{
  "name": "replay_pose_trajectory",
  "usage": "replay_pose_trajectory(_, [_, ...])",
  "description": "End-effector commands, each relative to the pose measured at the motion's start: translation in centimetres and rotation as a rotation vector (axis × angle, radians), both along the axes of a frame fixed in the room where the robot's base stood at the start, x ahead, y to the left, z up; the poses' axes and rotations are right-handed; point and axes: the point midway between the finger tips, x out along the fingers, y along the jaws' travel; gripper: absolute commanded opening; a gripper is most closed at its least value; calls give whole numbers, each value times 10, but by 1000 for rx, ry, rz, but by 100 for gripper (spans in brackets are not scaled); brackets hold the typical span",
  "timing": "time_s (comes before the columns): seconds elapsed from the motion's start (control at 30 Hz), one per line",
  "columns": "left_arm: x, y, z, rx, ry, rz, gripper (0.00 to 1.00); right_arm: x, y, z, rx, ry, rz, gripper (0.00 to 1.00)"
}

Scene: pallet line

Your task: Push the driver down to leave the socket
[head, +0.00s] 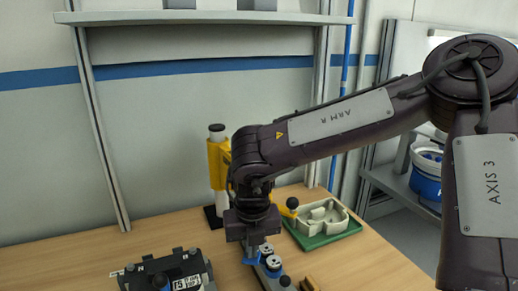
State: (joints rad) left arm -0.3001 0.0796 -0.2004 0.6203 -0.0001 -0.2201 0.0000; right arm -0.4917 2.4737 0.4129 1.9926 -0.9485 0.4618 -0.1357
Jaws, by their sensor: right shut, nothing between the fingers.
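My right gripper (252,258) points down over the table near the front middle. Its fingers are shut, with a small blue piece beside them. A dark fixture with blue and grey round parts (274,266) stands just right of the fingertips; I cannot tell whether they touch. A yellow upright device (217,160) with a black cap and dark base stands behind my right arm, which hides part of it. A yellow lever with a black ball knob (292,203) shows right of my wrist. I cannot tell which part is the driver or socket. My left gripper is not in view.
A black box with white labels (165,271) sits at the front left. A green tray (330,235) with a beige insert lies right of the gripper. A small brown block (310,284) is at the front edge of view. The wooden table (80,258) is bare at the left.

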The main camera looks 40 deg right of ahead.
Motion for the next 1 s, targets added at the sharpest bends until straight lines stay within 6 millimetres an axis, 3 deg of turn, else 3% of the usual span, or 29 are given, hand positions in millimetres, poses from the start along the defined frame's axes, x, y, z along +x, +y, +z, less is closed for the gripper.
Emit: replay_pose_trajectory(1.0, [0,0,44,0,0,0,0,2,0,73,-1,-6,-2,0])
